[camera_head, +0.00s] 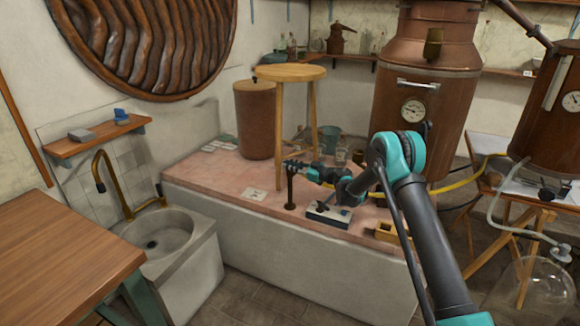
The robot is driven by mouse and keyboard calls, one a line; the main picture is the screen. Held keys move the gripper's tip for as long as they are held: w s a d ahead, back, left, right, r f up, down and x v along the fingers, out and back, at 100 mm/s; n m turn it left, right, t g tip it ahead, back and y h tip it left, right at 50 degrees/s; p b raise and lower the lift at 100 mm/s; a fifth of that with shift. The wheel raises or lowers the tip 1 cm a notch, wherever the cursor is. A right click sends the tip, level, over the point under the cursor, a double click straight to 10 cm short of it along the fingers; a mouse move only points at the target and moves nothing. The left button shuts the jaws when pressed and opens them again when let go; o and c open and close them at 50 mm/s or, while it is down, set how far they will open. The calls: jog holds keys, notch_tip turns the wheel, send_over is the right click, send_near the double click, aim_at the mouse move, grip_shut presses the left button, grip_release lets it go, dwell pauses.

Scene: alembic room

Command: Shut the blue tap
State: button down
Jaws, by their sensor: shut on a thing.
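My arm reaches from the lower right over the pink-topped platform. My gripper (297,165) is small in the view, level and pointing left. Its jaws are at the top of a short dark upright fitting (290,189) with a round foot on the platform. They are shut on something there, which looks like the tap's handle. The jaws cover it, and no blue shows. I cannot tell how far the handle is turned.
A small box (328,215) stands on the platform below my wrist. A wooden stool (290,73) stands behind the gripper, beside a brown drum (255,118). A copper still (428,100) rises at the right. A wooden tray (386,232) lies near the platform's front edge.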

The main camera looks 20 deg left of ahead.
jog(key=shift+n+g, duration=0.4)
jog(key=shift+g, duration=0.1)
jog(key=c, duration=1.5)
grip_release()
jog(key=shift+o, duration=0.2)
jog(key=d, duration=1.2)
jog(key=shift+s, duration=0.4)
